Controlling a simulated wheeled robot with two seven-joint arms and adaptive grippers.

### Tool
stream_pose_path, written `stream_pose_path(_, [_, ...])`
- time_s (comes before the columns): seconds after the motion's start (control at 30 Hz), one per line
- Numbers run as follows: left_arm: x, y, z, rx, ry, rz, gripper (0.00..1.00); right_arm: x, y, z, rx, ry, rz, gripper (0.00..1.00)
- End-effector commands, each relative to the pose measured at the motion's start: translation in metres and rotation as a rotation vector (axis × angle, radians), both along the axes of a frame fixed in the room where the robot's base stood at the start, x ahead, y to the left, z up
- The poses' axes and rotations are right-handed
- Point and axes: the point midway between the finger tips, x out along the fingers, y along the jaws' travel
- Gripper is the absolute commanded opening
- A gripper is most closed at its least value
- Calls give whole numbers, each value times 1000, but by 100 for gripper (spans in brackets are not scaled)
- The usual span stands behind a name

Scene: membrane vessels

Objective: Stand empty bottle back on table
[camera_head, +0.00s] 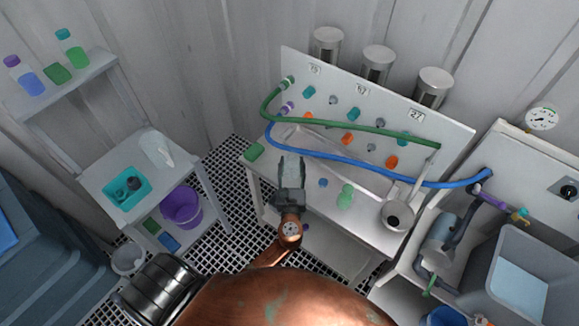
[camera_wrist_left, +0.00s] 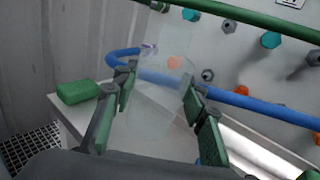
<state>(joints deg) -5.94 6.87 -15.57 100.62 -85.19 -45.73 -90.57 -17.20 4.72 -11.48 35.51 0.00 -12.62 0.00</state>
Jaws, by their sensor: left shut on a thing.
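My left gripper (camera_head: 291,166) is over the left part of the white bench (camera_head: 330,240) in front of the panel. In the left wrist view the fingers (camera_wrist_left: 157,100) are apart, on either side of a clear, see-through bottle (camera_wrist_left: 155,118), and grip it. Its narrower neck points up in that view, leaning slightly right; no liquid shows in it. The bottle is hardly visible in the head view. I cannot tell whether its base touches the bench. My right gripper is not in view.
A green block (camera_head: 254,151) lies on the bench's left corner. A green hose (camera_head: 340,125) and a blue hose (camera_head: 330,157) cross in front of the panel. A small green bottle-like item (camera_head: 346,196) and a round pot (camera_head: 397,215) are to the right.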

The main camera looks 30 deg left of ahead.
Motion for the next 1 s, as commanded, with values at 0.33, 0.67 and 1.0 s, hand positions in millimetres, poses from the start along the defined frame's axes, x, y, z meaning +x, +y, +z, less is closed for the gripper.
stream_pose_path(0.33, [44, 37, -54, 3, 2, 0, 11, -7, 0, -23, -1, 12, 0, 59])
stream_pose_path(0.67, [56, 48, -84, 1, 4, 0, 11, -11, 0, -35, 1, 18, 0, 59])
stream_pose_path(1.0, [56, 47, -100, 1, -1, 0, 11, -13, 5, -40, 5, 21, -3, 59])
